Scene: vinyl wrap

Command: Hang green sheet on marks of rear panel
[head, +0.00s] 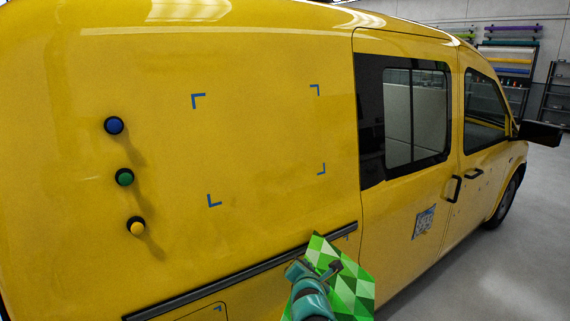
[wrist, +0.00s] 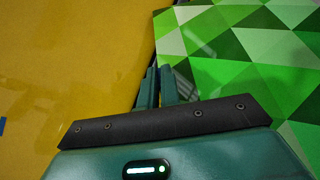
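The green sheet (head: 352,285), patterned in light and dark green triangles, is at the bottom of the head view. It fills the upper right of the wrist view (wrist: 240,60). My gripper (head: 318,268) is shut on the sheet's left edge, with its two fingers (wrist: 158,86) close together. The sheet hangs in front of the yellow van's lower side, below and right of the rear panel (head: 260,140). Four blue corner marks, such as the upper left one (head: 198,100), outline a bare area on that panel. Part of the sheet is hidden behind my arm.
Blue (head: 114,125), green (head: 125,177) and yellow (head: 136,226) round knobs stick out left of the marks. A dark trim rail (head: 240,270) runs below them. A patterned blue sheet (head: 424,222) is on the door. Open floor lies at right.

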